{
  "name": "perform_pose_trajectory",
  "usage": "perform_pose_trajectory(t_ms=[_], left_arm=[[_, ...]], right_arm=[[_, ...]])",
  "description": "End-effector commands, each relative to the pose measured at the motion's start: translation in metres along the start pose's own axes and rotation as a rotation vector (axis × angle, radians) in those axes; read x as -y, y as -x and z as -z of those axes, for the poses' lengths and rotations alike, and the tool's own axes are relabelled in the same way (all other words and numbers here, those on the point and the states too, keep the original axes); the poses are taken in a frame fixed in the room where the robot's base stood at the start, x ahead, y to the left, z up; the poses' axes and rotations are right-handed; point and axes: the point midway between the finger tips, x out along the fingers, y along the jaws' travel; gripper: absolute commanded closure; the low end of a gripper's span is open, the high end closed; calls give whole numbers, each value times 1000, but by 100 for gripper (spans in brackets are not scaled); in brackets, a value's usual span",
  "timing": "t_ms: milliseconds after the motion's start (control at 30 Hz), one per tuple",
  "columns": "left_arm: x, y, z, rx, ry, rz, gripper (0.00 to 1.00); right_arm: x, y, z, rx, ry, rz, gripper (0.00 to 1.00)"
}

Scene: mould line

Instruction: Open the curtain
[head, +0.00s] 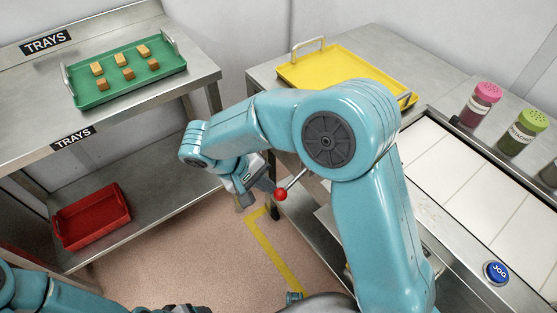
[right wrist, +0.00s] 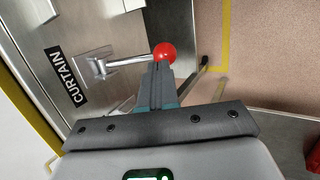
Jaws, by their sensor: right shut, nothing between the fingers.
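The curtain lever is a metal rod (right wrist: 125,63) with a red ball knob (right wrist: 164,53), set in a plate beside a black CURTAIN label (right wrist: 68,78) on the steel cabinet front. In the head view the red knob (head: 281,194) sticks out from the cabinet side, its base hidden behind my right arm. My right gripper (head: 272,188) is beside the knob. In the right wrist view its fingers (right wrist: 158,76) are shut and empty, their tips right at the knob; I cannot tell if they touch. No curtain can be made out. My left gripper is not in view.
A green tray (head: 83,100) with several tan blocks is on the left steel bench, a red tray (head: 66,243) below. A yellow tray (head: 330,66) lies on the right-hand bench. The floor between benches is clear.

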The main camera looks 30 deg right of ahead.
Motion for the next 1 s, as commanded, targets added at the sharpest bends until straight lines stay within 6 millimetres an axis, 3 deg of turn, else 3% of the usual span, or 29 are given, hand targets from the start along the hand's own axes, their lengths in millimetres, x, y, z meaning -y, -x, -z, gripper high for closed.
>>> perform_pose_trajectory(t_ms=[300,767,1000], left_arm=[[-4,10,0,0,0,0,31],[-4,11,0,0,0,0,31],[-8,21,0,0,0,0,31]], right_arm=[[-8,13,-3,1,1,2,100],[-9,15,-3,1,1,2,100],[-13,28,-4,2,0,3,100]])
